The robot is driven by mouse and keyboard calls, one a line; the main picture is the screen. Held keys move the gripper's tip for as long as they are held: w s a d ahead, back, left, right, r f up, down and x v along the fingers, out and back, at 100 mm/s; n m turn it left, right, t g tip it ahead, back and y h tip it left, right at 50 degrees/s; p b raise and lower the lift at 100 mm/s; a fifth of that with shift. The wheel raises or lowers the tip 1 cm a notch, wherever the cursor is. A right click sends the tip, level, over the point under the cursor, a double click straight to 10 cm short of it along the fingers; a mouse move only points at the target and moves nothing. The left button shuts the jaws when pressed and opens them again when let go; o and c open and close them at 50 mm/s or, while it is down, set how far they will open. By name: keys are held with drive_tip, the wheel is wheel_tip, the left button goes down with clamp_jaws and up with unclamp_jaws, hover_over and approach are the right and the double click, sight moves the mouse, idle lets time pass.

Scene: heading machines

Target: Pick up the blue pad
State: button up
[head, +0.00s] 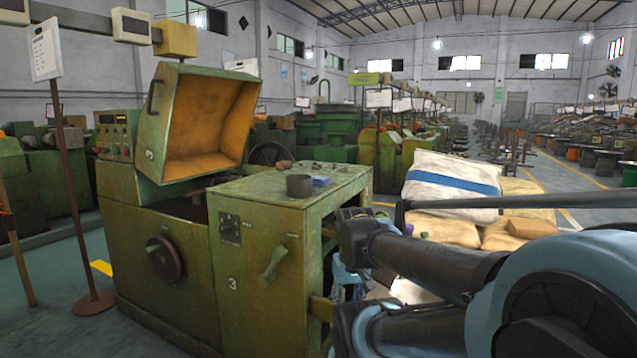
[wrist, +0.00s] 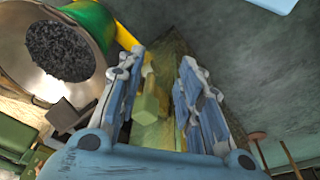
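The blue pad (head: 321,181) is a small flat blue piece on the top of the green machine cabinet (head: 262,250) in the head view. It lies just right of a dark round cup (head: 299,186) and close to it. I cannot make it out in the wrist view. My gripper (wrist: 161,62) shows in the wrist view with its two blue-grey fingers spread apart and nothing held between them. Green machine parts show beyond and between the fingers. In the head view my arm is at the lower right, right of the cabinet and away from the pad; the gripper is mostly hidden there.
A raised green hood (head: 197,120) with an orange inside stands left of the cabinet top. Small dark items (head: 282,165) lie behind the cup. White and tan sacks (head: 452,185) are piled right of the cabinet. A drum of dark bits (wrist: 62,50) is at upper left in the wrist view.

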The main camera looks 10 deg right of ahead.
drive_tip(key=shift+w+a, duration=0.15)
drive_tip(key=shift+w, duration=0.15)
drive_tip(key=shift+o, duration=1)
drive_tip(key=o, duration=0.8)
wheel_tip(320, 180, up, 2)
drive_tip(key=shift+a+r+m, duration=0.1)
drive_tip(key=shift+r+m, duration=0.05)
drive_tip(key=shift+m, duration=0.15)
drive_tip(key=shift+c, duration=0.2)
wheel_tip(320, 180, up, 38)
drive_tip(key=m+y, duration=0.4)
drive_tip(key=m, duration=2.1)
hover_over(320, 177)
drive_tip(key=s+d, duration=0.5)
drive_tip(key=shift+t+h, duration=0.3)
drive_tip(key=x, duration=1.6)
drive_tip(key=shift+w+a+f, duration=0.1)
drive_tip(key=shift+a+f, duration=0.05)
drive_tip(key=shift+f, duration=0.15)
